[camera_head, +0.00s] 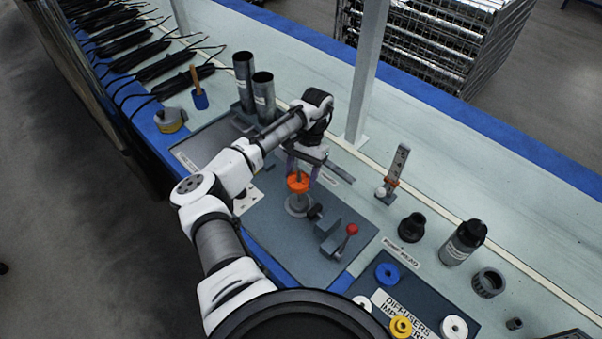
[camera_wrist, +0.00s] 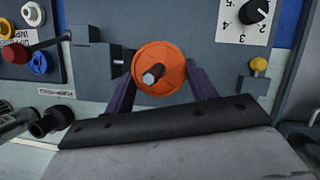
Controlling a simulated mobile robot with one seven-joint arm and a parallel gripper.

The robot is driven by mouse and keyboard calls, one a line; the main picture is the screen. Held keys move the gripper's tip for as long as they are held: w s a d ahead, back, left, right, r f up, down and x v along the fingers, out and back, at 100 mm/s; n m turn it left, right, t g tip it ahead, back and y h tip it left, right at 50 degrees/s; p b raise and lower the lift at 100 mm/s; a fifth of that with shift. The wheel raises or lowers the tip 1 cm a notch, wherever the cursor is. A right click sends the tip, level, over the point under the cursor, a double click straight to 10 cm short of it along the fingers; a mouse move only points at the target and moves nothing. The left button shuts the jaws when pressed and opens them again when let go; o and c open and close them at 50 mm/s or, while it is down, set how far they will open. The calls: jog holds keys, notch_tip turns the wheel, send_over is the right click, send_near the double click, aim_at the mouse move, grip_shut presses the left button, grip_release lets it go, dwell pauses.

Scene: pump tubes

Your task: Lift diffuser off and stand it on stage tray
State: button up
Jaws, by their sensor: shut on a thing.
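The orange diffuser (camera_head: 298,184) is a round disc over a grey upright stand (camera_head: 299,205) on the dark grey work plate. My gripper (camera_head: 301,172) reaches down from above and is shut on the diffuser. In the wrist view, the purple fingers of my gripper (camera_wrist: 160,74) flank the orange diffuser (camera_wrist: 172,56), and a metal shaft end (camera_wrist: 153,74) shows at its centre. I cannot tell whether the diffuser still touches the stand. A grey tray (camera_head: 208,138) lies behind my arm, partly hidden; its label is unreadable, so I cannot tell if it is the stage tray.
A clamp with a red-knobbed lever (camera_head: 351,230) stands right of the stand. Two metal tubes (camera_head: 264,97) stand upright behind my arm. The diffusers and impellers tray (camera_head: 372,283) holds blue, white and yellow parts. A black-capped bottle (camera_head: 462,243) stands at right.

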aim_at(300, 169)
jog(key=shift+r+p, duration=1.9)
jog(key=shift+r, duration=3.25)
